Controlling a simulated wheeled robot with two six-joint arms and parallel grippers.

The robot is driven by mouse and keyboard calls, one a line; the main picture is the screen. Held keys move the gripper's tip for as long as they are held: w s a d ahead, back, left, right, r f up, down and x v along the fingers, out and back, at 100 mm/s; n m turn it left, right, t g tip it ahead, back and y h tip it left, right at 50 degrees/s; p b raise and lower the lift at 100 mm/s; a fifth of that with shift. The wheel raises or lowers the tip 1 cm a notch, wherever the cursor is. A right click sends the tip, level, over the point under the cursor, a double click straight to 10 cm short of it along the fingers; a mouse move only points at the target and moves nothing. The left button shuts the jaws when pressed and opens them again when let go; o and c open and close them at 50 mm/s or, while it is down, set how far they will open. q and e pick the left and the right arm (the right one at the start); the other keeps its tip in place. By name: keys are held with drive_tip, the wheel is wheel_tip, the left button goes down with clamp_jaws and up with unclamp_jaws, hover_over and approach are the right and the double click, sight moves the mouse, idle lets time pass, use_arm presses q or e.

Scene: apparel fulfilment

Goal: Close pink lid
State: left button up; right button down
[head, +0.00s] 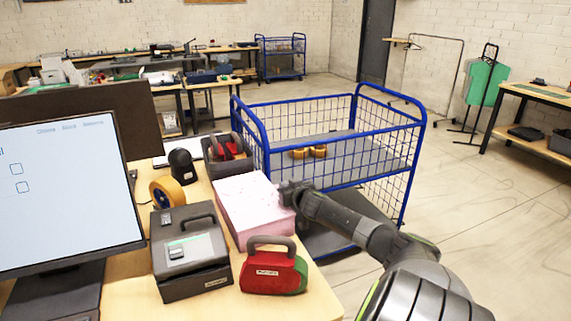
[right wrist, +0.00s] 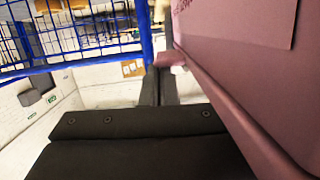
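A pink box (head: 255,207) sits on the wooden table in the head view, and its lid looks flat across the top. In the right wrist view the box's pink side (right wrist: 235,85) fills the right, and a small pink tab (right wrist: 170,59) sticks out by my fingertips. My right gripper (head: 287,192) is at the box's right edge, with its fingers (right wrist: 159,82) together. No gap with anything held shows between them; whether they touch the tab is unclear. My left gripper is out of view.
A blue wire cart (head: 335,140) stands just beyond the table's right side. A red and green handled device (head: 273,272), a black printer (head: 189,250), a tape roll (head: 167,193) and a monitor (head: 65,190) crowd the table around the box. Open floor lies to the right.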

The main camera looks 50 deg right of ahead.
wheel_tip(320, 180, up, 4)
drive_tip(key=p, duration=0.4)
drive_tip(key=shift+r+p, duration=0.25)
drive_tip(key=shift+p, duration=0.1)
drive_tip(key=b+v, duration=0.1)
drive_tip(key=v, duration=0.9)
drive_tip(key=shift+f, duration=0.2)
